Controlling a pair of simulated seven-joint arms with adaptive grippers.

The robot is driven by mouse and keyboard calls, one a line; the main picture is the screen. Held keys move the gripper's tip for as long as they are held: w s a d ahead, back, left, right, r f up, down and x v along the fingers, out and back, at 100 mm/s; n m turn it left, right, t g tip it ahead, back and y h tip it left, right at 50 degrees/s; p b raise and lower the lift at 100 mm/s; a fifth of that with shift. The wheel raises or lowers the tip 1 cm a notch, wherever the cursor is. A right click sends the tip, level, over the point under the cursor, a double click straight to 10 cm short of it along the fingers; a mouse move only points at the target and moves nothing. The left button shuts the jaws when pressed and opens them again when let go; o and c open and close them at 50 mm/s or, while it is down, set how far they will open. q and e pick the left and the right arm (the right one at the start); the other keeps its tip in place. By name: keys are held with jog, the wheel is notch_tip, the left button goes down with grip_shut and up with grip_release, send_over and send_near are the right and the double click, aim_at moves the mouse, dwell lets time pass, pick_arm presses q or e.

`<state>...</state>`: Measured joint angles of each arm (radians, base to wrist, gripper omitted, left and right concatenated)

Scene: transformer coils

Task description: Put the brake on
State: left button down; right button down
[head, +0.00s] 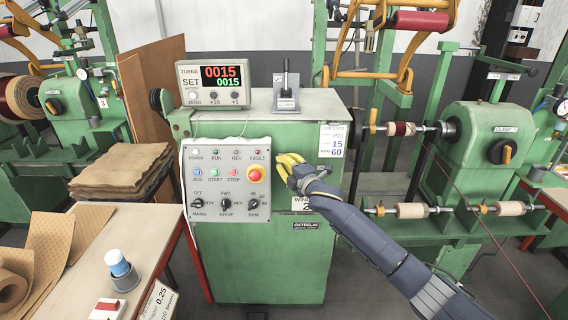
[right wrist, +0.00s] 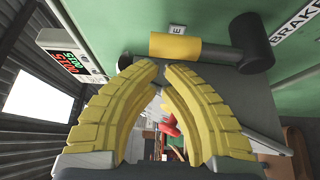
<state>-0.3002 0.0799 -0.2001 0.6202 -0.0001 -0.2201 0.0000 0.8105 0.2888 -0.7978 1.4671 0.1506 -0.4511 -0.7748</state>
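My right gripper (head: 287,160) is in front of the green machine cabinet, just right of the grey control panel. In the right wrist view its two curved yellow fingers (right wrist: 163,68) come nearly together at the tips, with nothing held between them. Just beyond the tips is a lever with a yellow sleeve (right wrist: 174,46) and a black end (right wrist: 250,42), beside a white label reading BRAKE (right wrist: 298,22). The lever does not show clearly in the head view, where the hand covers that area. Whether the fingers touch it, I cannot tell. My left gripper is out of view.
The control panel (head: 220,150) has a red emergency button (head: 254,174) close left of the hand. The turns counter (head: 222,84) reads 0015 over a set value of 0015. Another black-knobbed lever (head: 286,80) stands on the cabinet top. The winding spindle (head: 403,129) is at the right.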

jog(key=shift+d, duration=0.1)
jog(key=shift+d+r+m, duration=0.1)
jog(key=shift+d+m, duration=0.1)
jog(key=shift+m, duration=0.2)
jog(key=shift+d+t, duration=0.2)
jog(key=shift+t, duration=0.1)
jog(key=d+f+m+t+h, duration=0.2)
jog(key=d+m+t, duration=0.4)
jog(key=m, duration=0.8)
jog(key=shift+s+d+h, duration=0.2)
jog(key=shift+d+h, duration=0.4)
jog(key=shift+d, duration=0.8)
jog(key=shift+f, duration=0.1)
